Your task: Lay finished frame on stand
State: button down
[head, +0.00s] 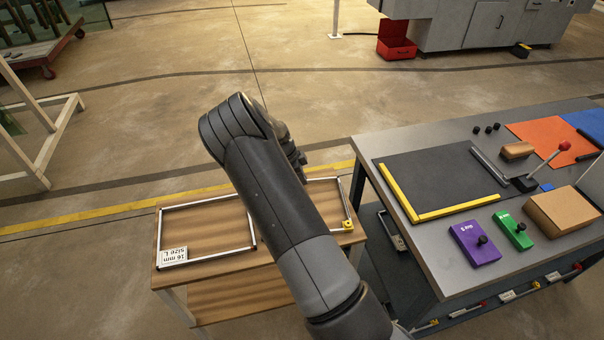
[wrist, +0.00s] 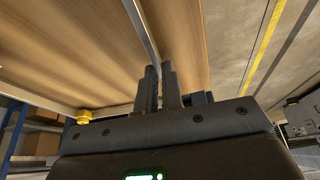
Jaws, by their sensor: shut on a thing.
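My gripper (wrist: 160,85) is shut on a thin metal bar of a frame (wrist: 143,32) in the wrist view. In the head view my arm hides the gripper and the middle of this frame (head: 343,202); its right end shows over the right part of the wooden stand (head: 205,279). A yellow piece sits at its near right corner (head: 348,224) and also shows in the wrist view (wrist: 84,116). The frame lies roughly flat over the stand's top; I cannot tell whether it touches the wood.
Another rectangular frame (head: 205,201), with a "16 mm size L" label (head: 173,256), lies on the stand's left part. A workbench (head: 430,255) stands close at right, carrying a dark mat, yellow rails (head: 396,192), purple (head: 474,244) and green blocks. Floor behind the stand is clear.

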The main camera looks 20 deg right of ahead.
jog(key=shift+f, duration=0.2)
dwell(0.6)
jog(key=c, duration=1.5)
grip_release()
jog(key=shift+r, duration=4.05)
